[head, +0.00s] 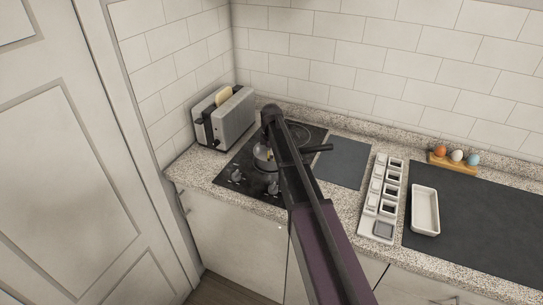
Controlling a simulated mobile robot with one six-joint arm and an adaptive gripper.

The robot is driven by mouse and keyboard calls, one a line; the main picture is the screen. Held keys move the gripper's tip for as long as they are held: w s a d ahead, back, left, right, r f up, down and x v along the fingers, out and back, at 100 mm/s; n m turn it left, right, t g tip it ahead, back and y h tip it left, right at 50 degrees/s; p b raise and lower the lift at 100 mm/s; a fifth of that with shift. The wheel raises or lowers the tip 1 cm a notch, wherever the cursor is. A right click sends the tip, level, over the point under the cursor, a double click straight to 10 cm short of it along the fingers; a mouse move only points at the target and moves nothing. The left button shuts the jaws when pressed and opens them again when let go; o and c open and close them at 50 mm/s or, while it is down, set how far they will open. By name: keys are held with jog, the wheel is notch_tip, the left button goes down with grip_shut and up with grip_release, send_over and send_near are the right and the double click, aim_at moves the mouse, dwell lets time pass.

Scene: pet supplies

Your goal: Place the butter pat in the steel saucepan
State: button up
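A shiny steel saucepan (261,163) stands on the black cooktop, mostly hidden behind my arm. Only its left part shows. A small yellowish spot shows at the saucepan, too small and too covered to tell whether it is the butter pat. I cannot make out the butter pat for certain anywhere. My arm reaches from the bottom of the view up over the cooktop. My gripper cannot be made out; the arm hides the area around the saucepan.
A dark handle (322,148) sticks out right of my arm. A toaster with bread (228,117) stands at the back left of the cooktop (233,177). To the right are a row of small containers (378,198), a white tray (425,210) and an egg holder (452,164). The dark mat (480,217) has free room.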

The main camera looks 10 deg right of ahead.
jog(key=shift+r, duration=0.2)
dwell(0.3)
notch_tip(320, 180, up, 12)
jog(key=p, duration=1.2)
dwell(0.7)
jog(key=s+m, duration=1.6)
jog(key=s, duration=1.3)
dwell(0.6)
